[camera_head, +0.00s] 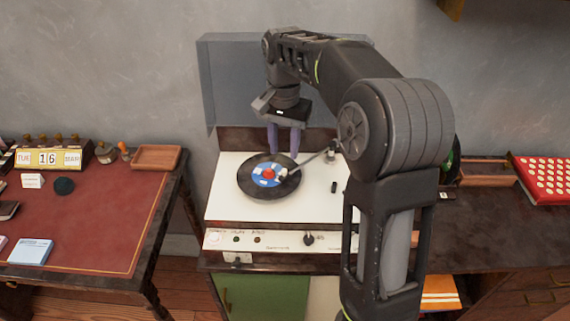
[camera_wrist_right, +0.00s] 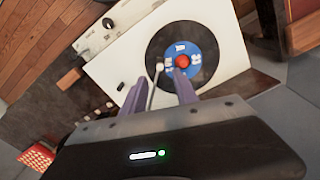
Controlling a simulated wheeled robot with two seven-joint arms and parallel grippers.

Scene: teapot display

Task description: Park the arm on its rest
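The record player (camera_head: 225,200) has a white deck with a black record (camera_head: 252,190) with a blue label and red centre. Its thin grey tonearm (camera_head: 314,160) reaches from the pivot at the back right across the record, with its white head near the label. My right gripper (camera_head: 283,152) points down at the record's back edge, fingers apart. In the right wrist view the tonearm (camera_wrist_right: 152,92) shows between the two purple fingers (camera_wrist_right: 160,78); I cannot tell whether they touch it. The arm rest is not clearly visible. My left gripper is out of view.
A clear raised lid (camera_head: 222,85) stands behind the deck. My right arm hides the deck's right side. A red-topped desk (camera_head: 100,225) with a calendar (camera_head: 50,158) and small wooden tray (camera_head: 156,157) is at left. A red board with white discs (camera_head: 545,178) lies at right.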

